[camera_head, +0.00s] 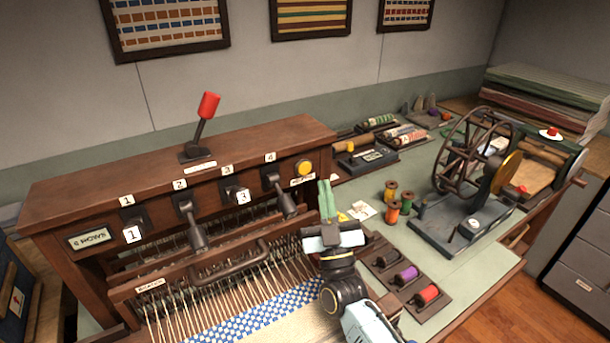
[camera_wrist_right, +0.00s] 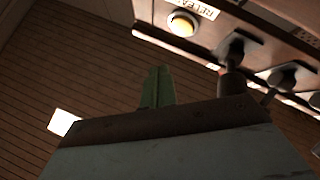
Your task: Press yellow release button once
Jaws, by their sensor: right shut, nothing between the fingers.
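The yellow release button (camera_head: 304,168) is a round knob at the right end of the wooden loom's front panel, above a small white label. In the right wrist view the button (camera_wrist_right: 183,24) shows at the top, beside a label partly reading "RELEASE". My right gripper (camera_head: 325,184) has green fingers pointing up, shut and empty. It is below and to the right of the button in the head view, with a visible gap. In the right wrist view the green fingertips (camera_wrist_right: 159,72) lie below the button, apart from it. My left gripper is not in view.
Levers numbered 1 to 4, such as the fourth lever (camera_head: 283,196), line the panel left of the button. A red-handled lever (camera_head: 206,112) stands on top. Thread spools (camera_head: 407,202) and a spinning wheel device (camera_head: 470,190) stand on the right table.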

